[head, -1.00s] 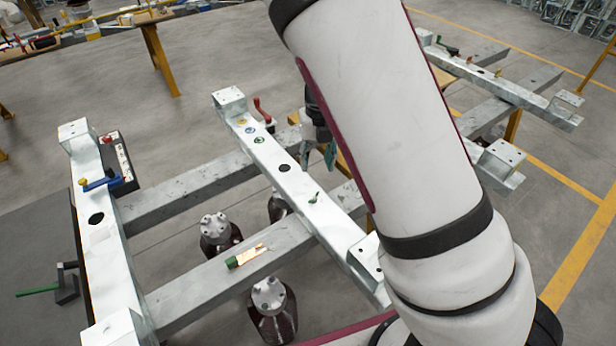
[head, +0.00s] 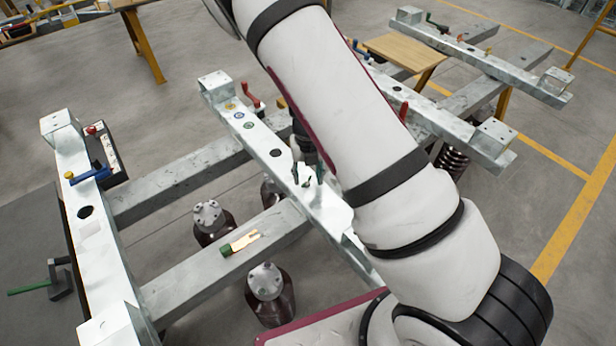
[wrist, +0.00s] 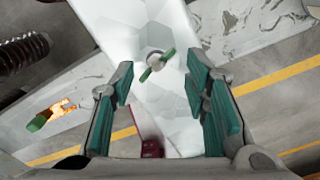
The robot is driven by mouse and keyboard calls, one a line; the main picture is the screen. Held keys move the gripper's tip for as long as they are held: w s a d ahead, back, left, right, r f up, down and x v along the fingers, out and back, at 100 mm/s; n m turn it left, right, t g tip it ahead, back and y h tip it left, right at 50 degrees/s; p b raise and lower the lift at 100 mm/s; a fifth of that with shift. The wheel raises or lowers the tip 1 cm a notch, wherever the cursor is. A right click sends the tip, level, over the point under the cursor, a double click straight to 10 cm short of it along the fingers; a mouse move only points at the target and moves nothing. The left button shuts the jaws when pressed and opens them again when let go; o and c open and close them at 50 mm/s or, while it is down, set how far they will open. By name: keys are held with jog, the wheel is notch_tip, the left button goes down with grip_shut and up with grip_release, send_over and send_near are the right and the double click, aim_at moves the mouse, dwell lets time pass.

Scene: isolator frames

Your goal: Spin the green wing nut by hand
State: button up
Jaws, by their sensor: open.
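The green wing nut (wrist: 157,65) stands on a pale bolt on the galvanised beam (wrist: 120,20). In the wrist view it lies ahead of my gripper (wrist: 165,100), roughly midway between the fingers. My gripper is open, with teal pads on both sides and nothing between them. In the head view my gripper (head: 307,176) is over the middle beam, with its fingertips around the small green wing nut (head: 306,183). I cannot tell the exact height of the fingertips over the beam, and no contact with the nut shows.
A green-handled brush-like tool (head: 240,244) lies on the cross beam (head: 185,270). A red lever (head: 251,95) and coloured ring marks (head: 239,115) are farther up the middle beam. A blue-handled clamp (head: 90,175) is on the left beam. Dark capped cylinders (head: 266,290) stand below.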

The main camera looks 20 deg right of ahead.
jog(key=shift+f, duration=0.6)
grip_shut()
jog(key=shift+d, duration=0.15)
